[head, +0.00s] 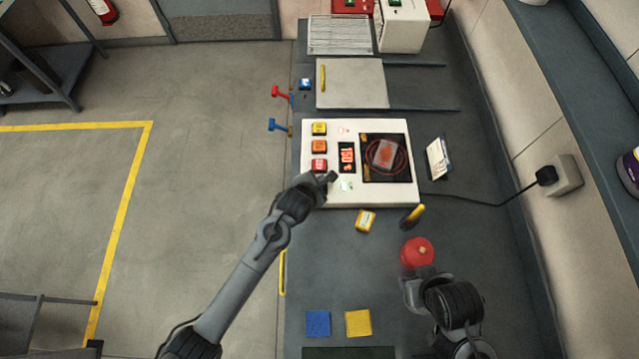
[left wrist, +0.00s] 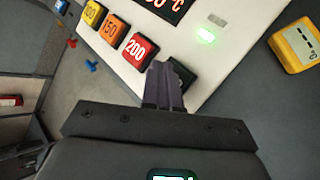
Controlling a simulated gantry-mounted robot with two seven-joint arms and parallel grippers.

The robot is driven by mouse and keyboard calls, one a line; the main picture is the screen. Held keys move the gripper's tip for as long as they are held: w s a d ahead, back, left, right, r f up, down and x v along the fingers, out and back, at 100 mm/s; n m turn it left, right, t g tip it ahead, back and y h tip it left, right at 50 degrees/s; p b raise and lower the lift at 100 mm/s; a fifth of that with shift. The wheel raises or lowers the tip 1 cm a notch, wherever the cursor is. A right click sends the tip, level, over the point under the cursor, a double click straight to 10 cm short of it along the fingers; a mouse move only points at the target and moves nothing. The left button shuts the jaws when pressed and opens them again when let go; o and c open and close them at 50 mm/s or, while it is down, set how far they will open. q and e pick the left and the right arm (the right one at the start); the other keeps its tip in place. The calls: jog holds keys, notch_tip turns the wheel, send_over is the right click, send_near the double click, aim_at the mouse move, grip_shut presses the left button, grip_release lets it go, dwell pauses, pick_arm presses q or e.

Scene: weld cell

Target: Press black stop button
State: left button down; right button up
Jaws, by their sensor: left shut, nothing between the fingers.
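The white hotplate panel (head: 365,195) carries yellow, orange and red (head: 319,165) buttons in a column along its left side. The red one reads 200 in the left wrist view (left wrist: 137,48). Below it in that column, the black button (left wrist: 184,73) shows only as a dark edge beside my fingers, which hide most of it. My left gripper (head: 331,177) is shut and empty, with its fingertips (left wrist: 165,68) over the black button. I cannot tell whether they touch it. My right gripper (head: 414,285) is just below a red round object (head: 417,252); its finger state is unclear.
The panel has a red display (head: 346,158), a lit green light (left wrist: 206,35) and a dark plate (head: 400,171) with a piece on it.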

pick_arm(q)
jog(key=shift+f, duration=0.2)
dwell(0.6)
jog(key=shift+f, duration=0.25)
jog(key=shift+f, duration=0.15)
dwell(0.6)
jog(key=shift+f, duration=0.4)
jog(key=shift+r, duration=0.15)
dwell(0.4)
jog(key=shift+r+p, duration=0.85)
jog(key=shift+p, duration=0.1)
